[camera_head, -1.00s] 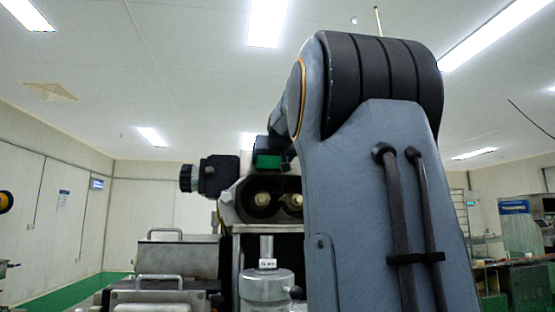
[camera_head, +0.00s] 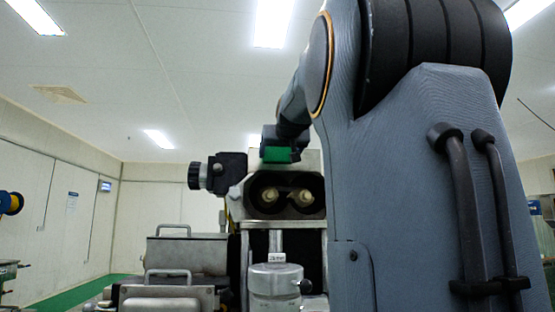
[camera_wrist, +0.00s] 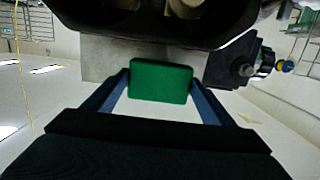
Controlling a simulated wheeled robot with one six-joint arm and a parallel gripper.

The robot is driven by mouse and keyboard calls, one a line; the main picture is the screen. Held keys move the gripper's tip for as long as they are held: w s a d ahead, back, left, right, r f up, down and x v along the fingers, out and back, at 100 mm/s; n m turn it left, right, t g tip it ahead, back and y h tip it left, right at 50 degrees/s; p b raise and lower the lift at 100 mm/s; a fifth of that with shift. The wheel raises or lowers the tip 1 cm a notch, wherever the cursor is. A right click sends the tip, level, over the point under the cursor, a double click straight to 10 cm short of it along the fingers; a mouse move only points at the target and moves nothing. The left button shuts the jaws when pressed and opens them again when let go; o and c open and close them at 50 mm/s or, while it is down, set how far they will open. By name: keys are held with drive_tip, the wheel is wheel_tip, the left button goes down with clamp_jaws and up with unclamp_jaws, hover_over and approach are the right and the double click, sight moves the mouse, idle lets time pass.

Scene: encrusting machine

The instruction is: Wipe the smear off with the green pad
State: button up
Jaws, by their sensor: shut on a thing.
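The green pad (camera_head: 277,155) shows in the head view at the end of my arm, in front of the light panel above the machine's dark twin opening. In the wrist view the green pad (camera_wrist: 160,81) is a block between the two bluish fingers of my gripper (camera_wrist: 161,88), which is shut on it. The machine's grey face (camera_wrist: 100,58) lies just beyond the pad in the wrist view. I cannot tell whether the pad touches it. I can make out no smear in either view; the pad, gripper and arm hide part of the machine.
The dark twin opening (camera_head: 287,196) holds two pale round parts. A black knobbed unit (camera_head: 216,173) juts out left of it. Below stand a metal cylinder (camera_head: 274,283) and handled metal covers (camera_head: 186,255). My arm blocks the right side.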

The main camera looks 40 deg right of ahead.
drive_tip(key=shift+s+a, duration=0.35)
drive_tip(key=shift+s, duration=0.25)
drive_tip(key=shift+b+v, duration=0.8)
drive_tip(key=shift+v, duration=0.7)
drive_tip(key=shift+f, duration=0.2)
